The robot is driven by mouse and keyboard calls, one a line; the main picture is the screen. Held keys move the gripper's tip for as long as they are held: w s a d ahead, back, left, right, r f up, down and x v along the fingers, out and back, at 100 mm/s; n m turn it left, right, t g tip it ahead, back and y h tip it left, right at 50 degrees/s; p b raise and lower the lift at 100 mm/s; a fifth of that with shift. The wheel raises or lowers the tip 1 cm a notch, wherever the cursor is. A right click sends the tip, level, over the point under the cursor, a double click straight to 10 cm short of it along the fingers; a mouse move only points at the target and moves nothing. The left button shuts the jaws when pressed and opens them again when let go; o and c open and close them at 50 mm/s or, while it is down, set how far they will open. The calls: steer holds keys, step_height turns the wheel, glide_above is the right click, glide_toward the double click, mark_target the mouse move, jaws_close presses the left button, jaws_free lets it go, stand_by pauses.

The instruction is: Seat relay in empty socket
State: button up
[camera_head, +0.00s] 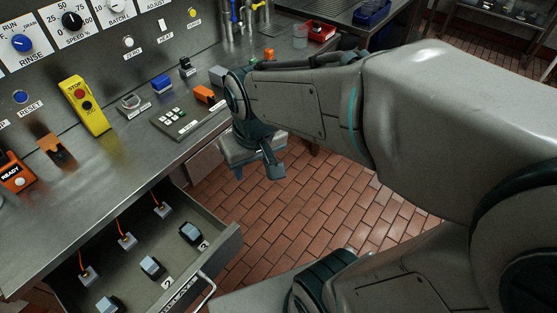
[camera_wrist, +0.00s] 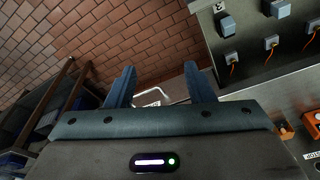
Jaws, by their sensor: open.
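My gripper (camera_head: 255,170) hangs beside the bench's front edge, right of the open drawer (camera_head: 228,246) and over the floor. In the wrist view its two fingers (camera_wrist: 160,72) are spread wide with nothing between them. The drawer holds three grey blocks with orange wires (camera_head: 127,240) on its left side. On its right side, grey blocks sit on black bases, one by label 3 (camera_head: 191,232), one by label 2 (camera_head: 152,267) and one at the bottom edge (camera_head: 107,303). I cannot tell which piece is the relay, nor make out an empty socket.
The steel bench carries a yellow stop box (camera_head: 88,106), a keypad panel (camera_head: 176,119), an orange block (camera_head: 204,95) and a red tray (camera_head: 321,32). The drawer handle (camera_head: 205,290) sticks out in front. The tiled floor (camera_head: 300,190) beside the drawer is clear.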

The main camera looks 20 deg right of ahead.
steer(key=s+d+r+m, duration=0.1)
steer(key=s+d, duration=0.2)
steer(key=d, duration=0.1)
steer(key=shift+s+d+m+t, duration=0.3)
steer(key=shift+s+t, duration=0.1)
steer(key=shift+o, duration=0.5)
steer(key=n+g+p, duration=0.2)
steer(key=n+g, duration=0.1)
steer(key=n, duration=0.3)
glide_above(192, 231)
step_height(192, 231, down, 12)
steer(key=r, duration=0.1)
steer(key=f, duration=0.9)
steer(key=shift+a, duration=0.2)
steer(key=shift+d+f+p, duration=0.15)
steer(key=shift+f+p, duration=0.5)
steer(key=shift+f, duration=1.95)
steer(key=shift+c, duration=0.3)
